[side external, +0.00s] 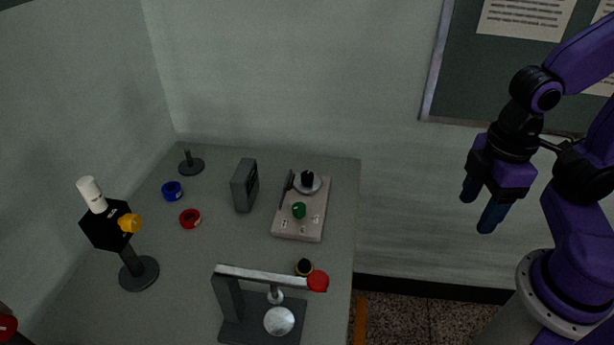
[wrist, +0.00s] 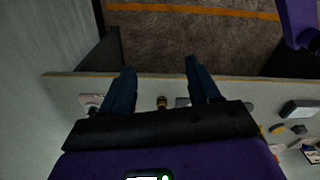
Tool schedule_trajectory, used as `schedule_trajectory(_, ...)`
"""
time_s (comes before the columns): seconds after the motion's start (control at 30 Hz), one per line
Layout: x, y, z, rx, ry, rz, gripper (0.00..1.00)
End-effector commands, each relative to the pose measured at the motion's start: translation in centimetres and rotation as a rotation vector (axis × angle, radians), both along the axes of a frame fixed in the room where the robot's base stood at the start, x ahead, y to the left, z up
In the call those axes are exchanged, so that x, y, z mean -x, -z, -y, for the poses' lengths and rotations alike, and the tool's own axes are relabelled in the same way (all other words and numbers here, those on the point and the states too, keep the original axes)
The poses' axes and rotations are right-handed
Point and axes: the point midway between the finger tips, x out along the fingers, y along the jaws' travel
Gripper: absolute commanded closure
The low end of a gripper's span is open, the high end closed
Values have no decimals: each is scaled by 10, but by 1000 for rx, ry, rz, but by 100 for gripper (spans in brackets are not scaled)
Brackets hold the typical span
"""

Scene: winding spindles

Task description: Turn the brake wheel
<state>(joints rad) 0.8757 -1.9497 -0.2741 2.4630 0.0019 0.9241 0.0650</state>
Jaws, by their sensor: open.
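No part is marked as the brake wheel, and I cannot tell which one it is. Round coloured parts in the side view are a yellow knob (side external: 130,223) on a black hexagonal head, a green knob (side external: 299,210) on a pale plate device, and a red knob (side external: 317,281) at the end of a grey press-like stand's bar. My gripper (side external: 480,205) is open and empty, off the table's right side and well apart from all of these. The wrist view shows its two blue fingers (wrist: 160,68) spread, with nothing between them.
On the table (side external: 215,260) lie a blue ring (side external: 172,191) and a red ring (side external: 190,218). A grey box (side external: 245,186) stands behind, with a small post (side external: 190,163) at the back left. A black round part (side external: 304,267) sits by the press. The left middle is fairly clear.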

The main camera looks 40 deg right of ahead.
Motion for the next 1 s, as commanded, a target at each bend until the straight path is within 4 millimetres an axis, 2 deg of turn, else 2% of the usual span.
schedule_trajectory(0.17, -49, -13, -33, 1, 356, -8, 39)
schedule_trajectory(0.3, -100, -21, -59, 0, 712, -14, 39)
schedule_trajectory(0.5, -177, -26, -83, 1, 1219, -24, 39)
schedule_trajectory(0.77, -278, -19, -91, -1, 1879, -33, 39)
schedule_trajectory(0.9, -330, -11, -83, -2, 2231, -36, 39)
schedule_trajectory(1.0, -360, -4, -74, -6, 2460, -38, 39)
